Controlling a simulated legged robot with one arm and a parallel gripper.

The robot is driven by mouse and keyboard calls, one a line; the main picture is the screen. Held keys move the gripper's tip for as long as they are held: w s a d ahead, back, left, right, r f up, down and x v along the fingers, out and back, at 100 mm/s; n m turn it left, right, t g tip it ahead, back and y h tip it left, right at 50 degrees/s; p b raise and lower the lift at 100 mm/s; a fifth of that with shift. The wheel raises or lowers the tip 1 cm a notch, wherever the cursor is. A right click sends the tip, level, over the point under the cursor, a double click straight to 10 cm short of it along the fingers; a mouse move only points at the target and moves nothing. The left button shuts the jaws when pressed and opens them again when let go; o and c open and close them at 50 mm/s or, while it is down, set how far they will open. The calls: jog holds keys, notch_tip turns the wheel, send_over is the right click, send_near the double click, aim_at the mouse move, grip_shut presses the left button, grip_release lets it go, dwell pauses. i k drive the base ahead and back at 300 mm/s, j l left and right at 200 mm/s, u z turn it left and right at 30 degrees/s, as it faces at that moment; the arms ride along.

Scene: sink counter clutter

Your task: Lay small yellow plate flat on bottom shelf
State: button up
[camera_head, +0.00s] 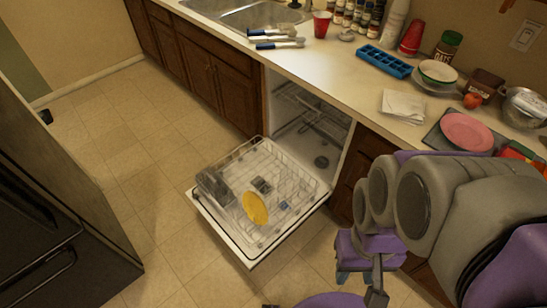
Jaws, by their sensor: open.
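The small yellow plate (255,208) is in the pulled-out lower rack (290,175) of the open dishwasher, near the rack's front. It shows as a narrow oval and looks tilted rather than flat; how it is supported cannot be made out. The rack sits over the lowered door (250,258). My gripper (360,284) is to the right of the door, apart from the plate, with its fingers spread and nothing seen between them.
A pink plate (466,131), a bowl (437,72), a blue ice tray (384,61) and red cups (321,24) are on the counter. A dark appliance (50,220) stands at left. Tiled floor (125,130) is clear between it and the cabinets.

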aim_at(255, 206)
jog(key=z, duration=1.3)
jog(key=u, duration=2)
jog(key=i+l+u, duration=0.2)
jog(key=i+l, duration=0.3)
jog(key=i, duration=0.05)
